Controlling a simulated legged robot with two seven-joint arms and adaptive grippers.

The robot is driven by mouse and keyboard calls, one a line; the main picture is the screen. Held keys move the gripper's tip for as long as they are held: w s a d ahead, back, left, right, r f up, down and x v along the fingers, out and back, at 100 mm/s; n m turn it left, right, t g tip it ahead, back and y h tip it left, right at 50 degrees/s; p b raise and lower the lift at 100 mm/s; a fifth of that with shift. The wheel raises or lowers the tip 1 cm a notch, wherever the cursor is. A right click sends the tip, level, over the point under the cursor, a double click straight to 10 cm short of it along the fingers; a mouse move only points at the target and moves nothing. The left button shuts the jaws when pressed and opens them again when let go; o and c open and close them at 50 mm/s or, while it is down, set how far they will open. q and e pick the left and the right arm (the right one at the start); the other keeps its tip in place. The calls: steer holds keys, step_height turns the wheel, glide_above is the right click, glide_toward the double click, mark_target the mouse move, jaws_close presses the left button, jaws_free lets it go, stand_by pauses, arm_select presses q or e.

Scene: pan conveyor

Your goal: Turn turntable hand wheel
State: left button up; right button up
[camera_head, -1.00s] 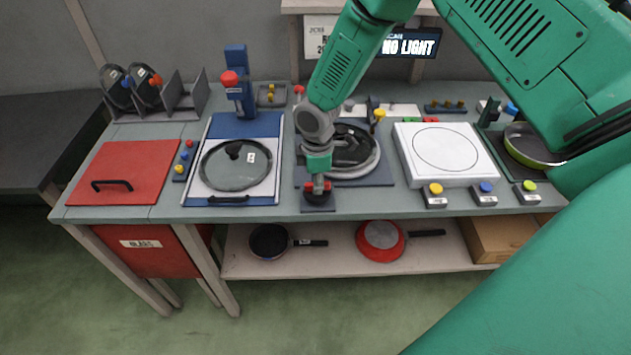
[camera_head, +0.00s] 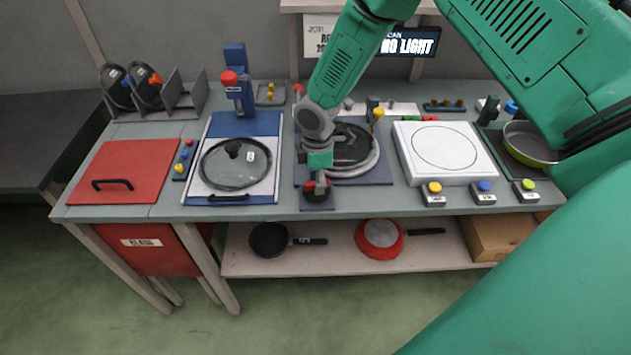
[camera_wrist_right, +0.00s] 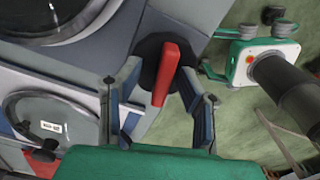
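My right gripper (camera_head: 317,177) is down at the wheel. In the right wrist view its two fingers (camera_wrist_right: 160,91) are apart, one on each side of the red bar, with gaps showing. The turntable carries a dark pan (camera_head: 350,147), partly hidden by my right arm. My left gripper shows in neither view.
A glass-lidded pan (camera_head: 236,165) sits left of the wheel. A white hotplate (camera_head: 444,151) and several coloured buttons stand to the right. A red panel (camera_head: 123,170) is at the left. A lower shelf (camera_head: 345,262) holds two pans. The front edge by the wheel is clear.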

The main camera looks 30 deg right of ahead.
step_height(320, 180, up, 12)
stand_by(0.6)
steer(key=shift+f, duration=0.1)
steer(key=shift+f, duration=0.15)
